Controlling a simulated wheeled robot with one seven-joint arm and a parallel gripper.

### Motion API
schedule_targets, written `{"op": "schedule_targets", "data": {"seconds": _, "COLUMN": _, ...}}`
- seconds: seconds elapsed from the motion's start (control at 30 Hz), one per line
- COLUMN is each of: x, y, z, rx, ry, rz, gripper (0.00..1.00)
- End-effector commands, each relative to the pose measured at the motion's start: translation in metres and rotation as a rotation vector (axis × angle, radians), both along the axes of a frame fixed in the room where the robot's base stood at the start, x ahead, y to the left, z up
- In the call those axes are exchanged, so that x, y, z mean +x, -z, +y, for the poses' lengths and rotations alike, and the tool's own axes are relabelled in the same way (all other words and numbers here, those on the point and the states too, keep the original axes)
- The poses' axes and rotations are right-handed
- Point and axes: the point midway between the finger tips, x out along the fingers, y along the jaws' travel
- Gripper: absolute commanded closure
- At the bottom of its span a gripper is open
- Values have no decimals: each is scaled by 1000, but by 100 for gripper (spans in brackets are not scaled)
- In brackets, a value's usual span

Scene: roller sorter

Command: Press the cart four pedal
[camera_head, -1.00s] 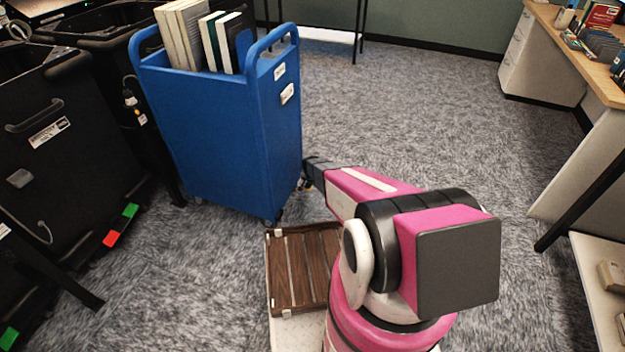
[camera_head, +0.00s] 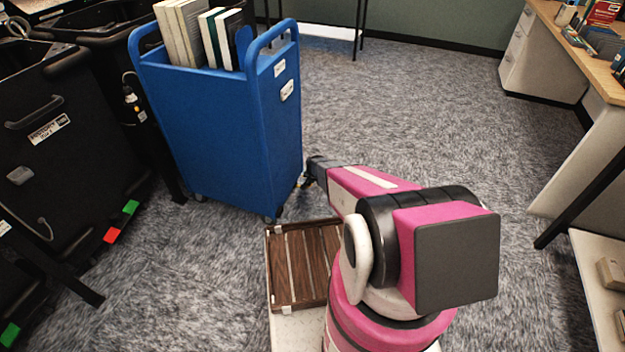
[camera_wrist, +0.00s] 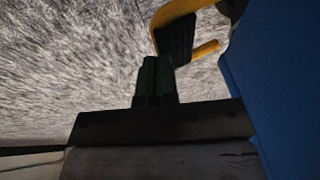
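A blue cart (camera_head: 235,125) stands left of my arm in the head view; its side fills the right edge of the wrist view (camera_wrist: 275,75). A yellow bracket with a black ribbed pad (camera_wrist: 178,38), apparently the cart's pedal, shows beside the cart in the wrist view. My gripper (camera_wrist: 156,62) points toward it with its two dark fingers together and nothing seen between them. The fingertips are close to the pad; whether they touch it I cannot tell. In the head view the gripper is low beside the cart, and the pedal is mostly hidden.
Black bins (camera_head: 60,125) with red and green pedals (camera_head: 112,236) stand at the left. A brown slatted tray (camera_head: 300,262) lies in front of my arm. A desk (camera_head: 570,60) with books and a white surface (camera_head: 590,270) are at the right. The carpet (camera_head: 420,110) behind my arm is clear.

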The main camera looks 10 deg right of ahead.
Motion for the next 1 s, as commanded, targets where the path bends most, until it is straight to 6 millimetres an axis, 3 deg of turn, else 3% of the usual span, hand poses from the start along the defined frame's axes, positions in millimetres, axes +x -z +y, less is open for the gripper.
{"op": "schedule_targets", "data": {"seconds": 0.5, "x": -4, "y": 15, "z": -8, "rx": 138, "ry": 3, "rz": -79, "gripper": 100}}
{"op": "schedule_targets", "data": {"seconds": 1.0, "x": -7, "y": 37, "z": -13, "rx": 133, "ry": 1, "rz": -77, "gripper": 100}}
